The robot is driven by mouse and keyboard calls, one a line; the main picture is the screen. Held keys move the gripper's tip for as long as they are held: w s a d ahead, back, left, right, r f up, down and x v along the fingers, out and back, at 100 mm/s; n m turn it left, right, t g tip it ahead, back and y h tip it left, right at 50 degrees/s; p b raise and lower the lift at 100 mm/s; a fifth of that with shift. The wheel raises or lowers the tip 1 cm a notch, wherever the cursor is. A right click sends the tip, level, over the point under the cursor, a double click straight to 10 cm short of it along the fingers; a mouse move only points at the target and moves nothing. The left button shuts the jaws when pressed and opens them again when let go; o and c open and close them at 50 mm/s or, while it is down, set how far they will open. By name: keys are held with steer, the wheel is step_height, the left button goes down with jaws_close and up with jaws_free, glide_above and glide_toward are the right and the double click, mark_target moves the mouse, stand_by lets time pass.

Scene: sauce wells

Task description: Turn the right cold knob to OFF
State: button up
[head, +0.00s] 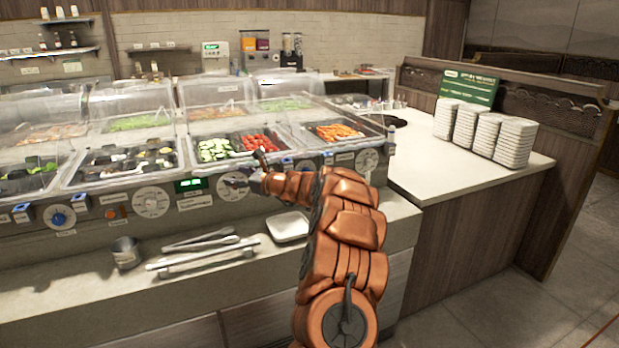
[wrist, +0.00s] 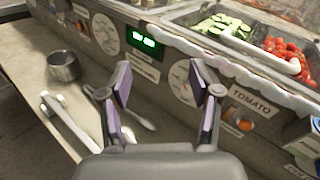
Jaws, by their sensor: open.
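A round white dial (head: 234,184) sits on the counter's front panel, just right of a green-lit display (head: 190,184); in the wrist view this dial (wrist: 179,82) is partly hidden by my right finger. Another white dial (head: 151,202) is left of the display and also shows in the wrist view (wrist: 104,34). A third dial (head: 367,160) is at the panel's right end. I cannot read which is the right cold knob. My gripper (head: 257,172) is open and empty in front of the panel, close to the dial right of the display. The wrist view shows its spread fingers (wrist: 161,88).
A blue knob (head: 58,219) is on the panel's left. Below are a metal cup (head: 125,252), tongs (head: 200,240), a rail (head: 203,257) and a white dish (head: 289,226). Clear covers and food pans stand above. Stacked plates (head: 513,142) are on the right counter.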

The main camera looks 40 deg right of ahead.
steer(key=s+d+f+m+h, duration=0.2)
steer(key=d+f+m+h, duration=0.15)
steer(key=d, duration=0.65)
steer(key=s+d+f+m+t+h, duration=0.1)
steer(key=s+d+f+m+h, duration=0.2)
steer(key=d, duration=0.6)
steer(key=s+d+f+m+h, duration=0.25)
steer(key=d+m, duration=0.25)
steer(key=d, duration=0.5)
steer(key=f+p+x, duration=0.1)
steer(key=p+x, duration=0.1)
steer(key=x, duration=0.6)
steer(key=shift+w+n+h, duration=0.2)
steer(key=shift+n+h, duration=0.1)
steer(key=shift+n, duration=0.05)
steer(key=shift+a, duration=0.1)
steer(key=c, duration=1.1)
steer(key=shift+c, duration=0.2)
